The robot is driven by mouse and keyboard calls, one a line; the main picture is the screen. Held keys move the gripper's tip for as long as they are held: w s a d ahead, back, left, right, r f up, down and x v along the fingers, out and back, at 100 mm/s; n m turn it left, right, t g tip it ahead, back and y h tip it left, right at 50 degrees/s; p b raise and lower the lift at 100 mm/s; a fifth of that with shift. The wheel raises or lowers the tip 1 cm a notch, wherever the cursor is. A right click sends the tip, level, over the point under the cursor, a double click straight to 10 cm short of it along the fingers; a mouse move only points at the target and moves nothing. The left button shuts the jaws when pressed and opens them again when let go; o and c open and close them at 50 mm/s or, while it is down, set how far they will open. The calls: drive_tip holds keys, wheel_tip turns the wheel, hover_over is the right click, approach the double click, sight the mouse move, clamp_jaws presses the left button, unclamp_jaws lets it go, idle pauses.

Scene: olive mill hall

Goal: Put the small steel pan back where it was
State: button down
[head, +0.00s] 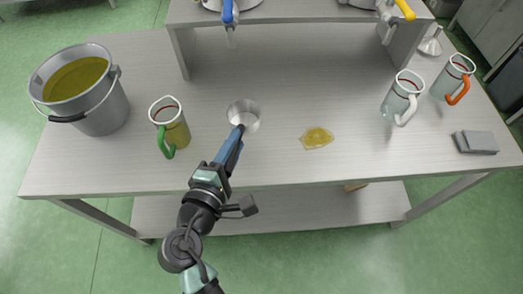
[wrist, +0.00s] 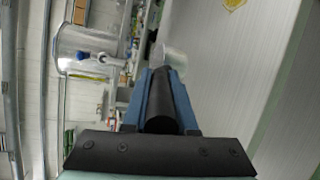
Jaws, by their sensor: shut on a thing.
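The small steel pan (head: 243,112) is a round, shiny vessel, left of the middle of the steel table in the head view. Its bowl (wrist: 173,57) also shows in the wrist view, beyond the fingertips. My gripper (head: 236,139) is shut on the pan's black handle (wrist: 160,112), which lies between the blue fingers. The bowl looks empty from above. I cannot tell whether the pan's base touches the table or hangs just above it. A yellow oil puddle (head: 317,138) lies on the table to the pan's right.
A green-handled jug of oil (head: 170,127) and a bucket of oil (head: 98,108) stand left. A white-handled jug (head: 400,98), an orange-handled jug (head: 454,80), a funnel (head: 431,44) and a folded grey cloth (head: 476,142) are right. A raised shelf (head: 290,12) with taps stands behind.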

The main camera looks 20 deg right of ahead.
drive_tip(key=shift+w+d+f+m+g+h+b, duration=0.15)
drive_tip(key=shift+d+f+m+g+h+b, duration=0.05)
drive_tip(key=shift+d+m+g+h+b, duration=0.6)
drive_tip(key=shift+m+h, duration=0.3)
wheel_tip(320, 180, down, 10)
drive_tip(key=shift+r, duration=0.15)
drive_tip(key=shift+b, duration=0.35)
drive_tip(key=c, duration=1.2)
unclamp_jaws()
drive_tip(key=shift+f, duration=0.2)
drive_tip(key=o, duration=0.5)
